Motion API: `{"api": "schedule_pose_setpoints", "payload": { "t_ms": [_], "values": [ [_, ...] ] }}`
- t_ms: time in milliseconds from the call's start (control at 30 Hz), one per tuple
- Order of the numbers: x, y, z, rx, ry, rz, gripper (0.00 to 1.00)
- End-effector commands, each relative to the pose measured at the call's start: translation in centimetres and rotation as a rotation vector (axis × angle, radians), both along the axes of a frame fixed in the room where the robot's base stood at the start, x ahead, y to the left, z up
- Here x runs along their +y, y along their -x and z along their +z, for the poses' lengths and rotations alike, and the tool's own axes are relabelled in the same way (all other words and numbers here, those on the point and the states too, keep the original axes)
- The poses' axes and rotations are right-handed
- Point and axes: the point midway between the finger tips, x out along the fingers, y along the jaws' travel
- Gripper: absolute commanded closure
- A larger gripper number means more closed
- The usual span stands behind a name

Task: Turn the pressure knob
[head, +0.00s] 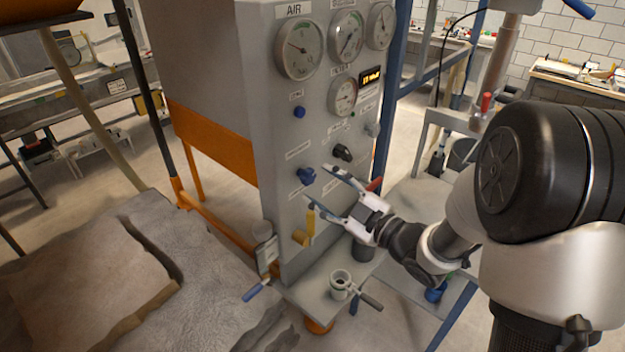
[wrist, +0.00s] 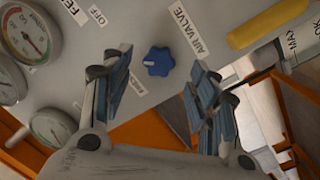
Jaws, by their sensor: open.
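A blue lobed knob (head: 306,176) sits on the front of the grey control panel (head: 275,150). In the wrist view the knob (wrist: 158,61) shows beyond and between my fingertips, with clear space on both sides. My gripper (head: 319,184) is open and empty, just right of the knob in the head view, and I see no contact. A label reading "AIR VALVE" (wrist: 190,28) lies between the knob and a yellow handle (wrist: 268,22). No readable label names a pressure knob, so I cannot tell which control that is.
The yellow handle also shows low on the panel (head: 305,230). A grey shelf (head: 318,299) with fittings juts out below my gripper.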

Motion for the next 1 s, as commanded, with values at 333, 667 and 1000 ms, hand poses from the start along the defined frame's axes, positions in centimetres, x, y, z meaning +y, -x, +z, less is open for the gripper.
{"api": "schedule_pose_setpoints", "payload": {
  "t_ms": [333, 667, 1000],
  "values": [
    [3.1, -3.0, 0.0, -0.001, -0.001, 0.001, 0.46],
    [3.2, -3.2, 0.0, 0.0, 0.0, -0.001, 0.46],
    [3.2, -3.1, 0.0, 0.0, 0.0, -0.001, 0.69]
  ]
}}
